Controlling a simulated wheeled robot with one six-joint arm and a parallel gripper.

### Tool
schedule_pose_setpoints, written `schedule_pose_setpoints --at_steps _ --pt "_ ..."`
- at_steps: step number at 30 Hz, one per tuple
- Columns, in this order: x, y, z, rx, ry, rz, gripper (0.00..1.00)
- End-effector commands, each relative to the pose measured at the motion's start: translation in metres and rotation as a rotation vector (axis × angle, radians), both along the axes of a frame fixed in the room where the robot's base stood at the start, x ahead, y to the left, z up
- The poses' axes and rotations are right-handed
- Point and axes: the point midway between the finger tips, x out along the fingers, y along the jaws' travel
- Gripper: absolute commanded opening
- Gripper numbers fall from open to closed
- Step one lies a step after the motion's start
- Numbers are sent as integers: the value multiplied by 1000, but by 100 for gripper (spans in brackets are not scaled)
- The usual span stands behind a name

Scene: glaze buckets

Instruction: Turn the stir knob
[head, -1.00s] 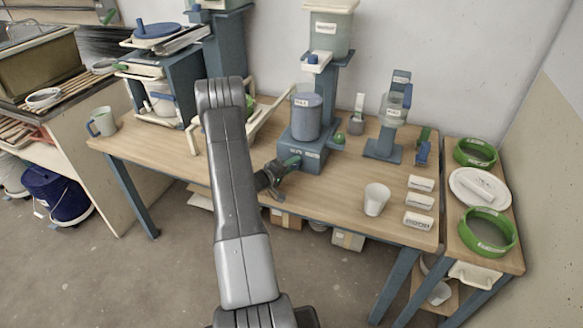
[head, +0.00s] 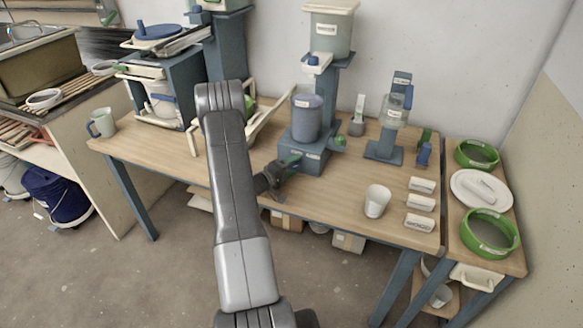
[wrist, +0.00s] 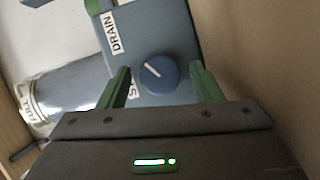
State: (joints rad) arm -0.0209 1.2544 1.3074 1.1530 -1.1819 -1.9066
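The stir knob is a round blue knob with a white pointer line (wrist: 158,74). It sits on the front face of the blue-grey base (head: 306,155) under a blue-grey bucket (head: 307,117). In the wrist view a label beside it is partly hidden by my left finger, and a DRAIN label (wrist: 114,33) is farther up. My gripper (wrist: 160,85) is open, its green fingers on either side of the knob with gaps showing. In the head view my gripper (head: 290,163) is at the base's front, and the knob is hidden.
A white cup (head: 376,201) stands to the right on the wooden table, near several labelled blocks (head: 420,203). A stand with a clear container (head: 393,112) is behind them. A green knob (head: 340,141) sticks out from the base's right side.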

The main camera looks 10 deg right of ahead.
Motion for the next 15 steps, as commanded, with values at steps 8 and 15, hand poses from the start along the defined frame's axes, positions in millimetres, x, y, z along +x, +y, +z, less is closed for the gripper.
schedule_pose_setpoints --at_steps 8,15 --pt "-3 5 0 0 0 0 59" --pt "-26 42 4 0 -1 3 59"
